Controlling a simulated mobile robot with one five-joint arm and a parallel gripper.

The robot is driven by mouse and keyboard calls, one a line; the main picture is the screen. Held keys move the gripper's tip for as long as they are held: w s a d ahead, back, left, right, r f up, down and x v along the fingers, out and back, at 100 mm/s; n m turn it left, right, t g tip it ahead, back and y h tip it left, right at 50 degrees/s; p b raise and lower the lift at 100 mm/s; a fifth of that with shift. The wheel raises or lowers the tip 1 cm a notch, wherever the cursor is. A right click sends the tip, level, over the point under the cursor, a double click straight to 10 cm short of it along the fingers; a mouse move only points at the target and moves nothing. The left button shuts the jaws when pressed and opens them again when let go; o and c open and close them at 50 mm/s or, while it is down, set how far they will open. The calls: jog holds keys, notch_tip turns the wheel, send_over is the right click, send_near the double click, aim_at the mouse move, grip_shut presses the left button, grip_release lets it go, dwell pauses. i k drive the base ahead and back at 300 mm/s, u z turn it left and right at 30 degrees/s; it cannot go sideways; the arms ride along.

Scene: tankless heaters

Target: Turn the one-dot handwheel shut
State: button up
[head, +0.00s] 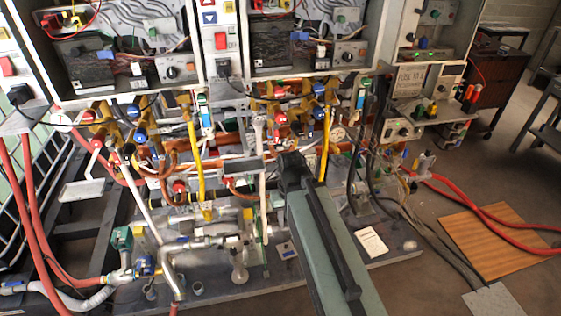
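Several small handwheels sit on the pipework under the heaters. A red handwheel (179,187) is low at centre left, and another red handwheel (228,182) is to its right. A blue handwheel (140,135) is higher at the left, and another blue handwheel (319,89) is at the upper centre. The dots are too small to read, so I cannot tell which one has one dot. My gripper (291,168) is a dark shape at the far end of my grey-green arm, in front of the central pipes. Its fingers cannot be made out.
Yellow pipes (196,160) and a white pipe (147,205) cross the pipework. Red hoses (28,220) hang at the left. A wooden board (500,240) lies on the floor at the right, crossed by a red hose. A white paper (371,243) lies right of my arm.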

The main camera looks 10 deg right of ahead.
aim_at(179, 185)
jog(key=u, duration=1.65)
jog(key=k, duration=0.65)
jog(key=u, duration=0.25)
jog(key=i, duration=1)
jog(key=u, duration=0.05)
